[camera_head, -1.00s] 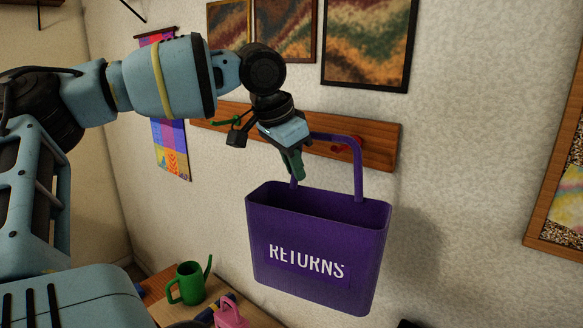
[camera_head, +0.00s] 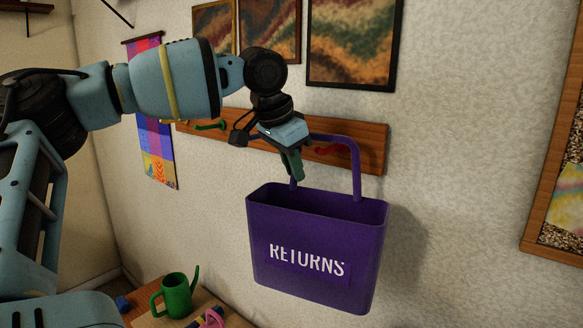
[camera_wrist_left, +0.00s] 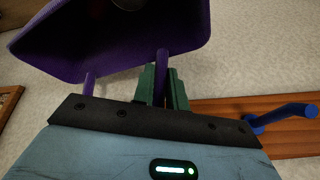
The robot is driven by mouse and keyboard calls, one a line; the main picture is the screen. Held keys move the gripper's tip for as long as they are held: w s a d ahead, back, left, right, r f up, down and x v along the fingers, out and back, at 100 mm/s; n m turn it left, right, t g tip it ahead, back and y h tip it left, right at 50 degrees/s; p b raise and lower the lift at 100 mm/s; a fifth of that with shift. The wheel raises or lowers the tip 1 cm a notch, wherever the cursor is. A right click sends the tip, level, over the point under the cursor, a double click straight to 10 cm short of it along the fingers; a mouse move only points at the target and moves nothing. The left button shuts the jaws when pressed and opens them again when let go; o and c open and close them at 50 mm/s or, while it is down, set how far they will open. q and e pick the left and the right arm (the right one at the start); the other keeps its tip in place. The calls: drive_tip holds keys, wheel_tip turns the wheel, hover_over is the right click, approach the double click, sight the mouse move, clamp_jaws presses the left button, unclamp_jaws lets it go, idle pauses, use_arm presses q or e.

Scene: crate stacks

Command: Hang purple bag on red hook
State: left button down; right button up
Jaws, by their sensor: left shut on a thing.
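The purple bag (camera_head: 312,247) with "RETURNS" on its front hangs upright in the air from my left gripper (camera_head: 292,172). The green fingers are shut on the left part of its arched handle; the wrist view shows the handle between the fingertips (camera_wrist_left: 161,88), with the bag (camera_wrist_left: 110,45) at the top. The red hook (camera_head: 324,151) is on the wooden rail behind the handle's arch, seen through its opening. I cannot tell whether handle and hook touch. The red hook does not show in the wrist view. My right gripper is not in view.
The wooden rail (camera_head: 372,150) also carries a green hook (camera_head: 210,126) to the left; a blue hook (camera_wrist_left: 285,116) shows in the wrist view. Framed pictures (camera_head: 352,40) hang above. A table below holds a green watering can (camera_head: 177,296).

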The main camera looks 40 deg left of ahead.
use_arm(q)
drive_tip(key=shift+w+f, duration=0.35)
drive_tip(key=shift+w, duration=0.05)
idle(0.5)
